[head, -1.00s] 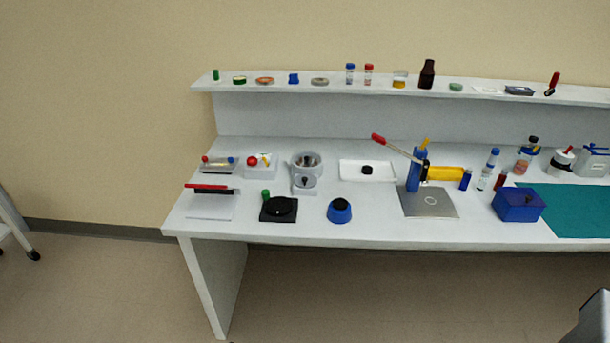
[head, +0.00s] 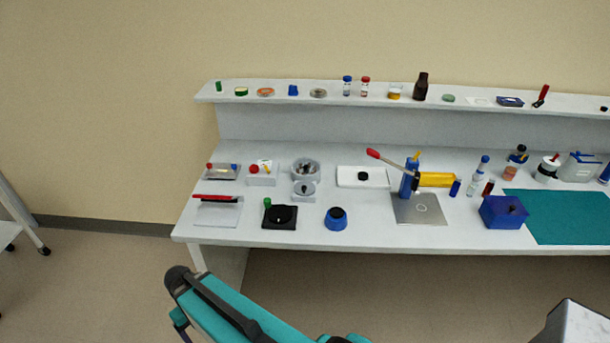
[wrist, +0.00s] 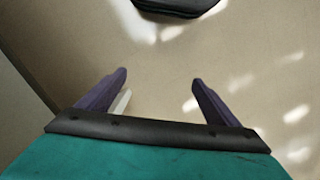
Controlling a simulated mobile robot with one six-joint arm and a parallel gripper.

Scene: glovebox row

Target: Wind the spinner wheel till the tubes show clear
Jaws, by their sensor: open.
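A grey round bowl unit (head: 306,170) with small dark and light parts inside stands on the left half of the bench; a smaller grey round part sits at its front. In front of it is a black square base with a dark disc and a green knob (head: 268,202). I cannot tell for certain which is the spinner wheel, and tube contents are too small to read. My gripper (wrist: 160,76) is open and empty in the wrist view, its two purple fingers apart above bare floor. It is away from the bench things.
The white bench (head: 380,237) also holds a blue round pot (head: 336,219), a blue lever press (head: 410,178), a blue box (head: 503,211) and a teal mat (head: 562,220). A raised shelf (head: 330,99) with small containers runs behind. A cart leg stands at far left.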

